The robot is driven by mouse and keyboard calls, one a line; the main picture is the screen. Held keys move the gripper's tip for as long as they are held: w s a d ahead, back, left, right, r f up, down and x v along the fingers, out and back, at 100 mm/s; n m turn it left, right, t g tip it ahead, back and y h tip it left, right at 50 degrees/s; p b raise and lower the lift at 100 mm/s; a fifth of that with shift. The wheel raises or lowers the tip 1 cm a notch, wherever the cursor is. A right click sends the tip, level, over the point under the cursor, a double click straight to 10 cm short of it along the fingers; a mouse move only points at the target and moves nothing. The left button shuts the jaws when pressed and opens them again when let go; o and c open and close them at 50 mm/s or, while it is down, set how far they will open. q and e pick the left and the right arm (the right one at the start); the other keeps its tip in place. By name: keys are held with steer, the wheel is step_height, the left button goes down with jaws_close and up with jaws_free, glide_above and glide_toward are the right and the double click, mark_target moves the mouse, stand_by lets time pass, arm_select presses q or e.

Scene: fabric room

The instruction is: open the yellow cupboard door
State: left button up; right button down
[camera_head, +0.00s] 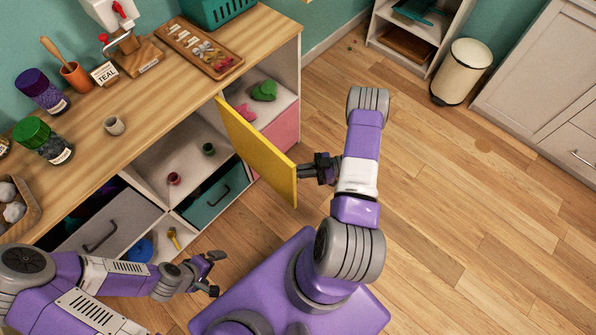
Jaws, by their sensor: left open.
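The yellow cupboard door (255,150) stands swung out from the cabinet front, its free edge pointing toward my base. Behind it, the compartment (283,94) shows open, with a green item and a pink item inside. My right gripper (308,170) is on the right side of the door, close to its free edge. Its dark fingers are partly hidden by the wrist, and I cannot tell whether they touch the door or are shut. My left gripper (214,273) is open and empty, in front of the lower drawers, apart from the door.
The wooden worktop (150,105) holds jars, a tray and a teal basket (217,10). A grey drawer (110,225) and a teal drawer (215,195) lie left of the door. A cream bin (461,72) stands at the back right. The wooden floor (460,200) at right is clear.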

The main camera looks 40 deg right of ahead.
steer(key=shift+w+r, duration=0.15)
steer(key=shift+w, duration=0.35)
steer(key=c, duration=1.2)
jaws_free()
steer(key=shift+w+a, duration=0.1)
steer(key=shift+w, duration=0.05)
steer(key=shift+s, duration=0.3)
steer(key=p+v, duration=0.1)
steer(key=v, duration=0.6)
steer(key=shift+d, duration=0.3)
steer(key=shift+s, duration=0.15)
